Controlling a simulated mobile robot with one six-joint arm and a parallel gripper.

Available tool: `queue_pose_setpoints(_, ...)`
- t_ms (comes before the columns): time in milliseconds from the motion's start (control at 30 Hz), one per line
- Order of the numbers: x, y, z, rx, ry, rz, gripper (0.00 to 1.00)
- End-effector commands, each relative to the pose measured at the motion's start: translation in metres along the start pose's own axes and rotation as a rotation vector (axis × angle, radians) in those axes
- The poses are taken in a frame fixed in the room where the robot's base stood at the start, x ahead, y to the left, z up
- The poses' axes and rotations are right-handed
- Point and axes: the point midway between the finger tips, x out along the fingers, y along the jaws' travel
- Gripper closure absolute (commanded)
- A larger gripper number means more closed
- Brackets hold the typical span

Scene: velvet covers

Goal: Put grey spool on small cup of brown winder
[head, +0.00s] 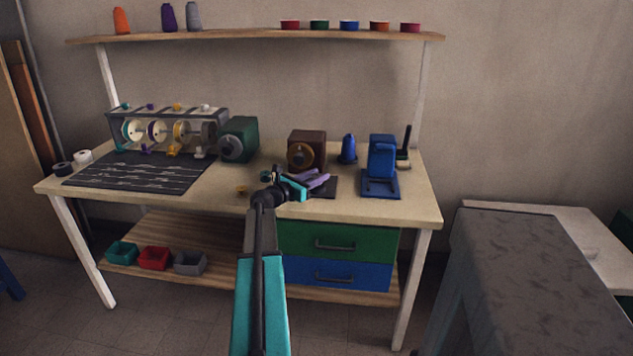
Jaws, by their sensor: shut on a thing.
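The brown winder (307,147) stands upright on the bench in the head view, with a gold-rimmed dial on its front. A dark flat plate (325,191) lies in front of it and is partly covered by my gripper. My gripper (323,179) has pale purple fingers and is low in front of the winder. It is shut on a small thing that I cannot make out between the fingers. The small cup cannot be told apart here. A grey cone-shaped spool (194,17) stands on the upper shelf.
A green machine (239,139) stands left of the winder. A blue machine (382,166) and a blue cone (348,149) stand to its right. A rack of discs (168,130) and a dark mat (140,172) fill the bench's left. A small yellow piece (242,189) lies near the front.

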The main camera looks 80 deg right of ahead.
Motion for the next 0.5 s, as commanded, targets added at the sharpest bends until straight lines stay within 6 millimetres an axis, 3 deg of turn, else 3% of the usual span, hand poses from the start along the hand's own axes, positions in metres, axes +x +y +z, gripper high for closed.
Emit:
queue_pose_setpoints(133, 0.001, 0.000, -0.015, -0.001, 0.001, 0.000, 0.89)
queue_pose_setpoints(500, 0.001, 0.000, -0.018, 0.000, 0.000, 0.000, 0.89)
